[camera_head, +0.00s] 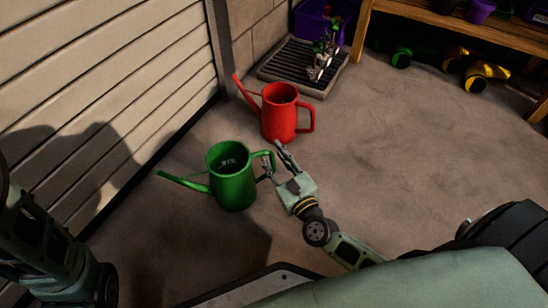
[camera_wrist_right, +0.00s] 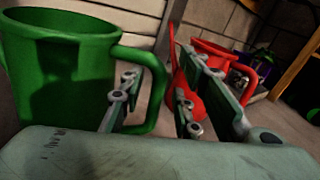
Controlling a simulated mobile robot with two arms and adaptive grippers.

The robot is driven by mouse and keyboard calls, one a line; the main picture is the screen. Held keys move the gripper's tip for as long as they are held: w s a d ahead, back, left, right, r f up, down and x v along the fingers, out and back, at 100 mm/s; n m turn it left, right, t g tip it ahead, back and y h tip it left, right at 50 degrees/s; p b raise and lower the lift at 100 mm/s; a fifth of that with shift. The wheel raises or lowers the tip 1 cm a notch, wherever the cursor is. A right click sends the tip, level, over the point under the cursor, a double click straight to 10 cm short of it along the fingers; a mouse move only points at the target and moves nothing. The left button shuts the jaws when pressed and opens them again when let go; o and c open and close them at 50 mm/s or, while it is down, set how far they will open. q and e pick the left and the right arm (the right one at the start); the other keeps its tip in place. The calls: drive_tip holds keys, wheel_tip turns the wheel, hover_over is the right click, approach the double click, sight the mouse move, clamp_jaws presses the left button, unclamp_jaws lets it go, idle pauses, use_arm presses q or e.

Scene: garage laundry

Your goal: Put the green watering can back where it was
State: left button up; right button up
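The green watering can (camera_head: 232,182) stands upright on the concrete floor, spout to the left and handle to the right. It fills the left of the right wrist view (camera_wrist_right: 58,85). My right gripper (camera_head: 274,158) is at its handle side, with fingers spread. In the right wrist view, one finger shows in the handle's opening and the other outside it, with the outer bar of the handle between them. I cannot tell whether either finger touches it. My left gripper is not in view; only part of my left arm shows at the lower left.
A red watering can (camera_head: 279,117) stands just behind the green one, close to my right gripper. A panelled door (camera_head: 100,80) borders the left.

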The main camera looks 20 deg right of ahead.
drive_tip(key=s+p, duration=0.2)
drive_tip(key=s, duration=0.5)
drive_tip(key=shift+s+d, duration=0.2)
